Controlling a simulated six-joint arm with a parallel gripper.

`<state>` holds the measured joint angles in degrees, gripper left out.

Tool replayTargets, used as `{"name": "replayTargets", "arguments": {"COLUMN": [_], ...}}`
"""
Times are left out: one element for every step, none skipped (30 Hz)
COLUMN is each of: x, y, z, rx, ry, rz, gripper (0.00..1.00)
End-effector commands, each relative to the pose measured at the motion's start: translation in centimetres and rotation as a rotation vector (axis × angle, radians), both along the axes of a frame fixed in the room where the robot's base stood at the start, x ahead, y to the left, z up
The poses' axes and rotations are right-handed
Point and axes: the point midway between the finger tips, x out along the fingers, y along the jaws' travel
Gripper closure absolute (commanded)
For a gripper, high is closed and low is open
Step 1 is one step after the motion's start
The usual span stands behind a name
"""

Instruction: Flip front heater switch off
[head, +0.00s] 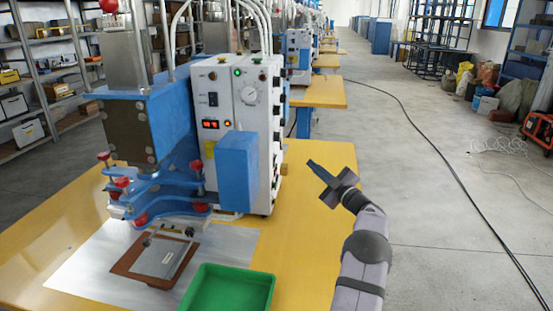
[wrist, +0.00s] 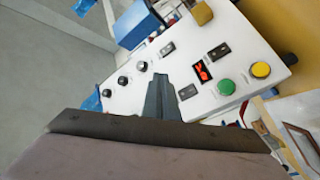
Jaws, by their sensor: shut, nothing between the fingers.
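The yellow table (head: 310,215) carries a green tray (head: 228,290) and a brown-framed plate (head: 160,260) under the blue press (head: 150,120). A blue block (head: 237,172) juts from the box front. Open floor lies to the right, with a black cable.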

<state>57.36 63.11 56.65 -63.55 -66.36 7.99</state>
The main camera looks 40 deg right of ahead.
Motion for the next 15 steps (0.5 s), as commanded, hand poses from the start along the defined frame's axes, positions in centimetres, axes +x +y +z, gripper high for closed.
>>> {"name": "replayTargets", "arguments": {"x": [0.2, 0.4, 0.6, 0.7, 0.9, 1.2, 1.4, 1.6, 2.0, 2.2, 2.5, 2.8, 3.1, 3.3, 3.6], "y": [0.2, 0.4, 0.6, 0.7, 0.9, 1.2, 1.4, 1.7, 2.0, 2.3, 2.5, 2.9, 3.1, 3.4, 3.7], "z": [0.1, 0.1, 0.1, 0.2, 0.3, 0.4, 0.4, 0.4, 0.5, 0.5, 0.6, 0.6, 0.6, 0.7, 0.7], "rx": [0.001, 0.001, 0.001, 0.001, 0.0, 0.0, 0.0, 0.001, 0.001, 0.001, 0.0, 0.0, 0.001, 0.001, 0.001], "ry": [0.0, 0.001, 0.001, 0.001, 0.0, -0.001, -0.001, -0.001, 0.0, 0.0, -0.001, 0.0, 0.001, 0.001, 0.001], "rz": [0.002, 0.002, 0.002, 0.002, 0.001, 0.002, 0.002, 0.002, 0.003, 0.003, 0.002, 0.001, 0.002, 0.002, 0.002], "gripper": [1.0, 1.0, 1.0, 1.0, 1.0, 1.0, 1.0, 1.0, 1.0, 1.0, 1.0, 1.0, 1.0, 1.0, 1.0]}}
